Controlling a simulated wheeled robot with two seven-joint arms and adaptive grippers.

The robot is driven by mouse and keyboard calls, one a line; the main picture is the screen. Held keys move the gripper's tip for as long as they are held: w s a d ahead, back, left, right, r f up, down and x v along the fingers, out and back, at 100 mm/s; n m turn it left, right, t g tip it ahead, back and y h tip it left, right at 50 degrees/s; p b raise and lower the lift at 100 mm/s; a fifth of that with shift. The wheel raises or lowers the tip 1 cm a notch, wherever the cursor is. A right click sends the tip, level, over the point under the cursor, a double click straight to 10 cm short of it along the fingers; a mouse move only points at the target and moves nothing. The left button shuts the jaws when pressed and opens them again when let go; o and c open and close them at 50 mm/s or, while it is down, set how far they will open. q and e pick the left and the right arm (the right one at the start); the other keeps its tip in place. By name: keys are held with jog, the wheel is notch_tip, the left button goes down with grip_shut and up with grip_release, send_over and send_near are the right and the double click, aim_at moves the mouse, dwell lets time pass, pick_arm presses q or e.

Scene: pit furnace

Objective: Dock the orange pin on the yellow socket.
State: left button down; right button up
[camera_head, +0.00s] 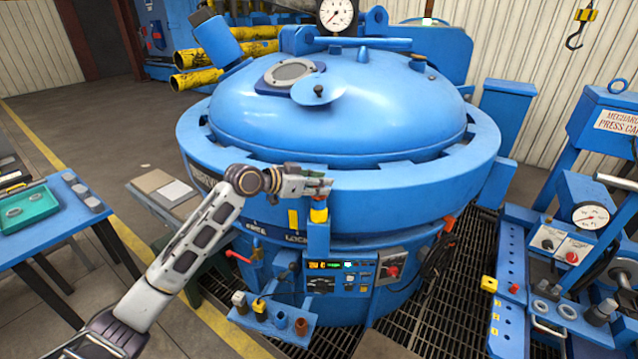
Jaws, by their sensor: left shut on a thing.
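My left arm comes in from the lower left, and its gripper (320,185) is in front of the blue vessel's rim. It is shut on the orange pin (319,204), of which only a small part shows below the fingers. The yellow socket (319,215) sits directly under the pin, on top of a blue post. Pin and socket overlap in this view, and I cannot tell whether the pin is fully seated. My right gripper is not in view.
The domed blue vessel (340,115) fills the middle. Below the post are a control panel (342,273) and a small blue shelf (273,320) with several fittings. A table (65,235) with a green tray stands left, and a blue press bench (510,265) stands right.

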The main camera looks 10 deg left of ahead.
pick_arm(q)
jog(key=shift+f, duration=0.4)
jog(key=c, duration=1.4)
grip_release()
jog(key=shift+s+a, duration=0.1)
jog(key=shift+p+v, duration=0.65)
jog(key=shift+v, duration=4.75)
